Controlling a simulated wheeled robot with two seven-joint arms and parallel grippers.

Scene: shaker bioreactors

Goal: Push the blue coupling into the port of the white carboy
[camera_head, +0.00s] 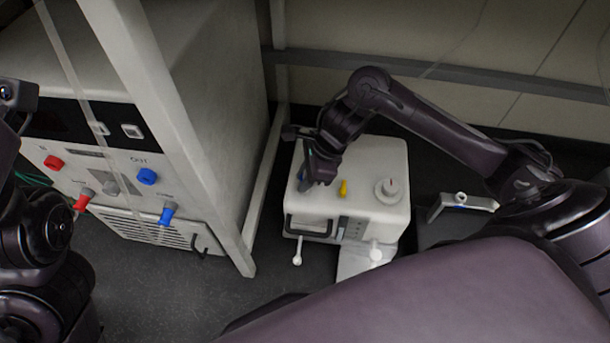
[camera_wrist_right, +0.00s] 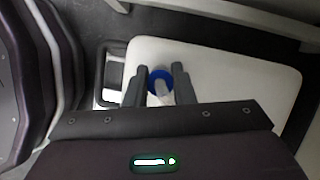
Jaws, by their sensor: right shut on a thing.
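The white carboy (camera_head: 365,155) stands on the floor in the middle of the head view, with a round cap (camera_head: 390,190) and a small yellow piece (camera_head: 343,188) on its top. My right gripper (camera_head: 308,182) is over the left part of that top, pointing down. In the right wrist view, its fingers (camera_wrist_right: 158,88) are shut on the blue coupling (camera_wrist_right: 158,74), which has a pale grey stem. The coupling is over the carboy's top (camera_wrist_right: 235,75); I cannot tell whether it touches. The port is hidden. Only part of my left arm shows, without its gripper.
A large bioreactor cabinet (camera_head: 215,110) in a pale frame stands to the left, with red and blue fittings (camera_head: 147,177) on its front. A metal rail (camera_head: 480,73) runs behind the carboy. Dark floor (camera_head: 215,300) is clear in front of the cabinet.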

